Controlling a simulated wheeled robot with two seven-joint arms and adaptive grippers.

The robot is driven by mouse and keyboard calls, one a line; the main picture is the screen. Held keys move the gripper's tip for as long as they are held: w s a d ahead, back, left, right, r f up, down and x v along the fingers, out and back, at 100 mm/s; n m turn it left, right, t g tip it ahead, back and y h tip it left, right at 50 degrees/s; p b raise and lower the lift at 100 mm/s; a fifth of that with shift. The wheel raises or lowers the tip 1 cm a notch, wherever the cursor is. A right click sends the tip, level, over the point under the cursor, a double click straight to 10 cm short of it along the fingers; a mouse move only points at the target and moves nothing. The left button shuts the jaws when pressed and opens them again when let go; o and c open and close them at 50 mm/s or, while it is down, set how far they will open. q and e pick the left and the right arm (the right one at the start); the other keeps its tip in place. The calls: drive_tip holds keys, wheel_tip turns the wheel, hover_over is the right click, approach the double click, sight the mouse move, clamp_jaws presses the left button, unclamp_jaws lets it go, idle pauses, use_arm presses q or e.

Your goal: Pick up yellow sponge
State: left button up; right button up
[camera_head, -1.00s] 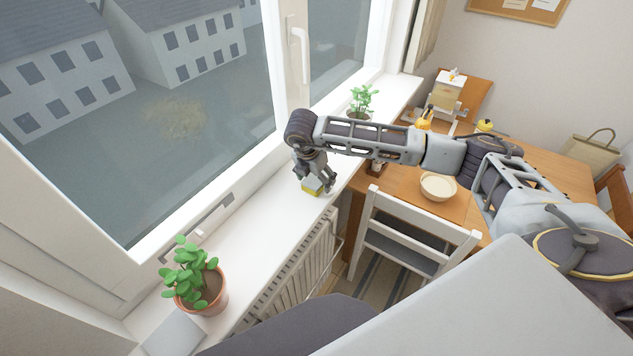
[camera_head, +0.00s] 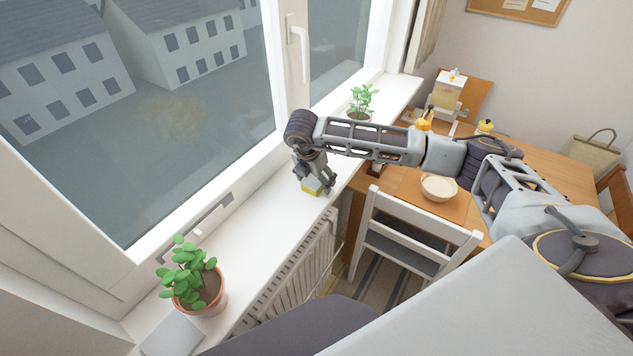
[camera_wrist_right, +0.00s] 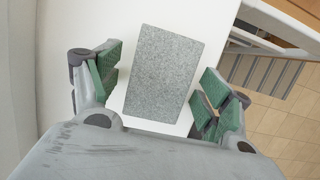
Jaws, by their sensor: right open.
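The yellow sponge (camera_head: 311,188) lies on the white windowsill (camera_head: 262,212), right below my right gripper (camera_head: 318,183). In the right wrist view its grey-green scouring face (camera_wrist_right: 163,75) points up at the camera. My right gripper (camera_wrist_right: 157,88) is open, with a green-padded finger on each side of the sponge. A gap shows between the sponge and each finger pad, so I see no grip on it. In the head view the fingers hide part of the sponge. My left gripper is not in view.
A potted plant (camera_head: 198,290) stands on the near sill, and another (camera_head: 361,103) stands farther along. The window (camera_head: 170,110) borders the sill on the left. A white chair (camera_head: 412,232) and a wooden table (camera_head: 545,165) with a bowl (camera_head: 438,187) are to the right.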

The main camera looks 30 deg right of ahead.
sight(316, 178)
drive_tip(key=shift+c, duration=0.4)
drive_tip(key=c, duration=0.8)
drive_tip(key=shift+r, duration=0.15)
drive_tip(key=shift+r+p, duration=0.15)
drive_tip(key=shift+p, duration=0.35)
wheel_tip(316, 178, up, 10)
drive_tip(key=shift+b, duration=1.05)
